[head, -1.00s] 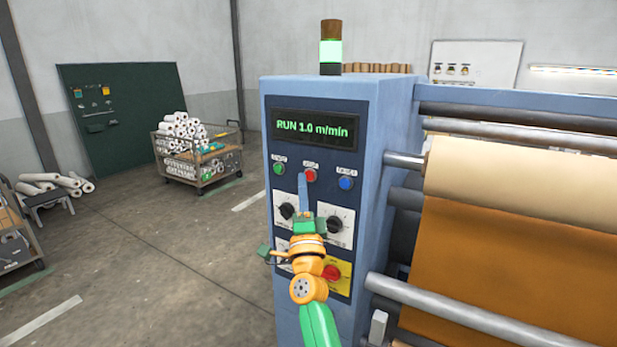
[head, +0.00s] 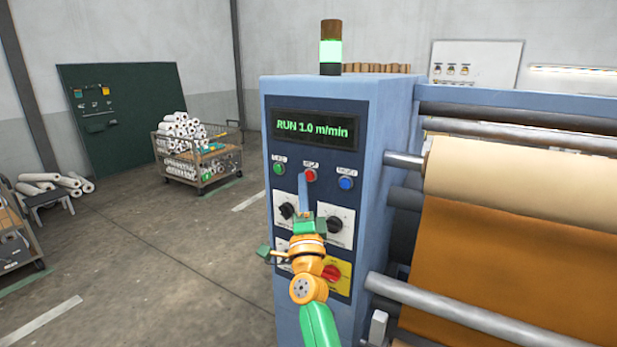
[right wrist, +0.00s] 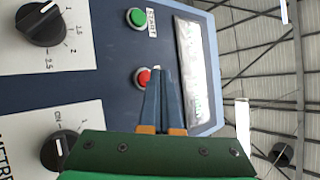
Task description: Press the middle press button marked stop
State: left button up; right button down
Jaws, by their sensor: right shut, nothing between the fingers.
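The red stop button (head: 310,175) is the middle one of three on the blue press cabinet, between a green button (head: 278,168) and a blue button (head: 345,183). My right gripper (head: 302,176) is shut and empty, its narrow blue fingers pointing at the panel with their tips close beside the red button. In the right wrist view, the fingertips (right wrist: 159,70) overlap the edge of the red button (right wrist: 142,77); I cannot tell whether they touch it. The display (head: 315,129) reads RUN 1.0 m/min. My left gripper is not in view.
Black rotary knobs (head: 335,225) and a red switch on a yellow plate (head: 334,273) sit lower on the panel. The press rollers with an orange-brown sheet (head: 510,270) stand to the right. A green lamp (head: 330,51) glows on top.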

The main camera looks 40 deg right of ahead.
jog(key=shift+d, duration=0.15)
jog(key=shift+w+d, duration=0.15)
jog(key=shift+d, duration=0.15)
jog(key=shift+w+d+b, duration=0.15)
jog(key=shift+d+b, duration=0.15)
jog(key=shift+b, duration=0.2)
dwell(0.6)
jog(key=shift+a, duration=0.1)
jog(key=shift+s+a+p, duration=0.35)
jog(key=shift+a+p, duration=0.15)
jog(key=shift+a, duration=0.1)
